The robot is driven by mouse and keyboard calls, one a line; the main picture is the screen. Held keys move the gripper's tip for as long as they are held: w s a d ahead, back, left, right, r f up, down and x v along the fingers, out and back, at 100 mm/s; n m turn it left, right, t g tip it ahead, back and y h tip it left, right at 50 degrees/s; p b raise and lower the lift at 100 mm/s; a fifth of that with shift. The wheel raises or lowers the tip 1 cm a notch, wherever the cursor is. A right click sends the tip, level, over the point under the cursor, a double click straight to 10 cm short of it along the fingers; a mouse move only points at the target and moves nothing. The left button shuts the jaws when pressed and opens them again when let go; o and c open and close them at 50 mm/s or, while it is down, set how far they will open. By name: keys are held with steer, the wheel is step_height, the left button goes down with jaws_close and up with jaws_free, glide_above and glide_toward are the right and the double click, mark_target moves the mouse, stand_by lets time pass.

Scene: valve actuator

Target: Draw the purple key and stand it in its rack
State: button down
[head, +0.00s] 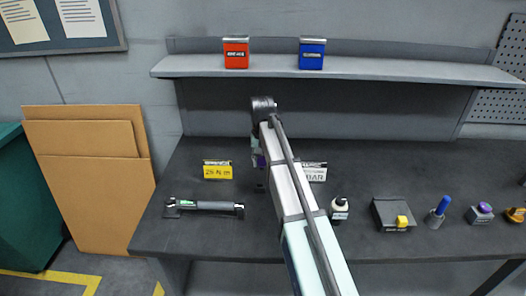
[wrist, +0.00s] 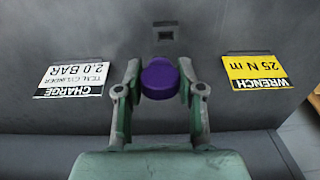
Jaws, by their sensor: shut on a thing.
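The purple key (wrist: 160,80) shows in the wrist view as a round purple head between my two fingertips. My gripper (wrist: 160,88) is shut on it, one finger on each side. The key's lower part is hidden beneath its head. In the head view, a bit of purple (head: 259,161) shows beside my arm, which hides most of the gripper. A small grey block with a purple top (head: 485,210) stands at the right of the bench; I cannot tell whether it is the rack.
A small square hole (wrist: 166,36) lies beyond the key. A yellow wrench label (head: 217,170) and a white charge label (head: 314,172) flank my gripper.

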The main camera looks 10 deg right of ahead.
steer(key=shift+w+a+f, duration=0.2)
steer(key=shift+w+f, duration=0.1)
steer(key=shift+f, duration=0.2)
steer(key=shift+w+a+f, duration=0.15)
steer(key=shift+w+f, duration=0.1)
steer(key=shift+f, duration=0.2)
steer(key=shift+r+p, duration=0.1)
steer(key=shift+p, duration=0.3)
steer(key=shift+f+b, duration=1.1)
steer(key=shift+f, duration=1.85)
steer(key=shift+f, duration=1.7)
steer(key=c, duration=0.6)
jaws_free()
steer(key=shift+c, duration=0.2)
steer(key=shift+r, duration=0.1)
step_height(320, 180, up, 12)
steer(key=shift+f, duration=0.1)
